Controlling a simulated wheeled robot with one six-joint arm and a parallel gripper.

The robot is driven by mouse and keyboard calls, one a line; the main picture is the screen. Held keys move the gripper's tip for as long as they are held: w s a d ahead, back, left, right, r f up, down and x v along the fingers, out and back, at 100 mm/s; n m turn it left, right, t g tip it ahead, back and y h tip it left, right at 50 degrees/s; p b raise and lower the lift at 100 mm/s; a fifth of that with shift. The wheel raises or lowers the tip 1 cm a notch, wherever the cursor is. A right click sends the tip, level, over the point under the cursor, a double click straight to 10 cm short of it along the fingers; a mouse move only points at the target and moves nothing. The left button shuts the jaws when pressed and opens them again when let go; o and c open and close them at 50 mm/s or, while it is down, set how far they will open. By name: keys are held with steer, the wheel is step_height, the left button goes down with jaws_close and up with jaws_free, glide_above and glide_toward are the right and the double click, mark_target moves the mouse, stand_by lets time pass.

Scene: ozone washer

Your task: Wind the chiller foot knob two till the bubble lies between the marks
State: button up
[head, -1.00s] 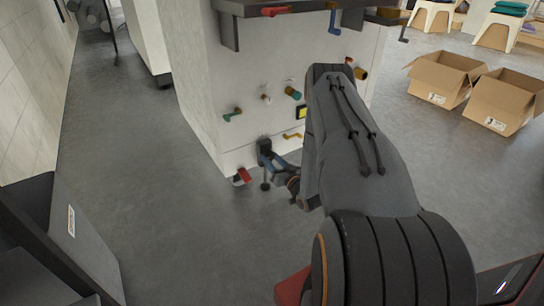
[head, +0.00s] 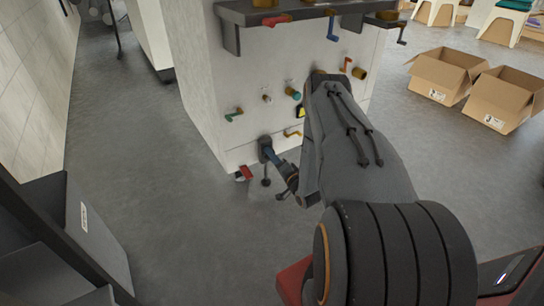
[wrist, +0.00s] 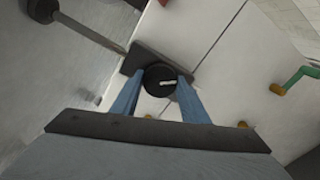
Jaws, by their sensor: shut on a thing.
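A round black knob (wrist: 157,77) with a short white pointer mark sits on a dark bracket (wrist: 142,58) at the low edge of the white chiller cabinet. My gripper (wrist: 160,84) is shut on this knob, a blue finger on either side of it. In the head view my gripper (head: 272,157) reaches the dark bracket (head: 265,145) near the cabinet's lower front, and the knob is hidden there. A dark round foot on a stem (head: 266,182) stands below. I cannot make out a bubble or its marks.
A red-and-white piece (head: 244,173) lies at the cabinet's lower corner. Two open cardboard boxes (head: 440,75) stand at the right.

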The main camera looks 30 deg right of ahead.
steer(key=shift+m, duration=0.6)
steer(key=shift+f, duration=0.1)
steer(key=o, duration=1.1)
steer(key=shift+s, duration=0.15)
steer(key=s+p, duration=0.3)
steer(key=s, duration=0.4)
steer(key=shift+s, duration=0.3)
